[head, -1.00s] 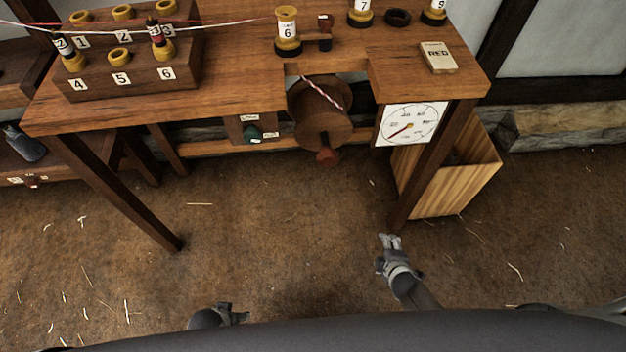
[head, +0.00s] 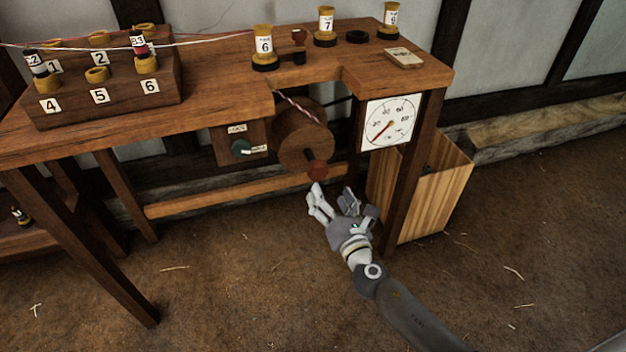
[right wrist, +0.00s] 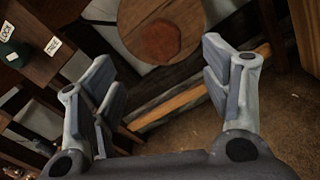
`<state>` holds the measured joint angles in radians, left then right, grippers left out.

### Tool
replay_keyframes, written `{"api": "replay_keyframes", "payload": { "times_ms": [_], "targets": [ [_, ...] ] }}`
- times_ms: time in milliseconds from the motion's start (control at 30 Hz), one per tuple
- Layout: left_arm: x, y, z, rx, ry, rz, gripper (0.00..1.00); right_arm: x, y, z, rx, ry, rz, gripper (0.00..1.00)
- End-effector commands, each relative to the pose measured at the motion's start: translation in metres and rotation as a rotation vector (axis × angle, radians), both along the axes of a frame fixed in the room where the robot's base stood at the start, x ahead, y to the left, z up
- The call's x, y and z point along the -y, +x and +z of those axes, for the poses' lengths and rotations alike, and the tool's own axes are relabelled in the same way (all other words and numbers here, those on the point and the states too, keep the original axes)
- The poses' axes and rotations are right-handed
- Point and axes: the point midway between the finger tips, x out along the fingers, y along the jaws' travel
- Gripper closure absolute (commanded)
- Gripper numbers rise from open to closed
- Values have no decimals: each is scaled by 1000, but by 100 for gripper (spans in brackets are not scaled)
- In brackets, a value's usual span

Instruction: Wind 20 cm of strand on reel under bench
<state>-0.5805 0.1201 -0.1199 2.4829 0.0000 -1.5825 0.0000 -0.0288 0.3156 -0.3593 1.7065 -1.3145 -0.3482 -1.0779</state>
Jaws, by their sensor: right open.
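The wooden reel (head: 303,135) hangs under the bench (head: 225,82), with a reddish knob (head: 317,169) on its front low side. A red-and-white strand (head: 299,108) runs down onto the reel from the bench notch. My right gripper (head: 333,192) is open and empty, just below and in front of the knob. In the right wrist view the reel (right wrist: 195,22) and its knob (right wrist: 161,41) lie ahead, between and beyond the open fingers (right wrist: 166,92). The dial (head: 388,122) under the bench's right end has a red needle pointing to the lower left. My left gripper is out of view.
A lock panel with a green knob (head: 241,147) is left of the reel. A bench leg (head: 408,175) and a wooden bin (head: 440,185) stand close to the right of my right gripper. Bobbins and a numbered rack (head: 110,105) stand on top. The floor in front is clear.

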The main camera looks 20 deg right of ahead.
Motion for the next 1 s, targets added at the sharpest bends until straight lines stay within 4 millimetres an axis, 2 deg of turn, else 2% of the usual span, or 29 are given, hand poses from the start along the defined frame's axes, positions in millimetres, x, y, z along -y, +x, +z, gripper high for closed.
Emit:
{"api": "replay_keyframes", "payload": {
  "times_ms": [600,800,1000],
  "targets": [
    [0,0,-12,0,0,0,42,-3,91,-1,-2,6,-1,29],
    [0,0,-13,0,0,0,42,-4,102,-1,-4,7,0,29],
    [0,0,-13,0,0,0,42,-4,104,-1,-5,7,0,29]
  ]
}}
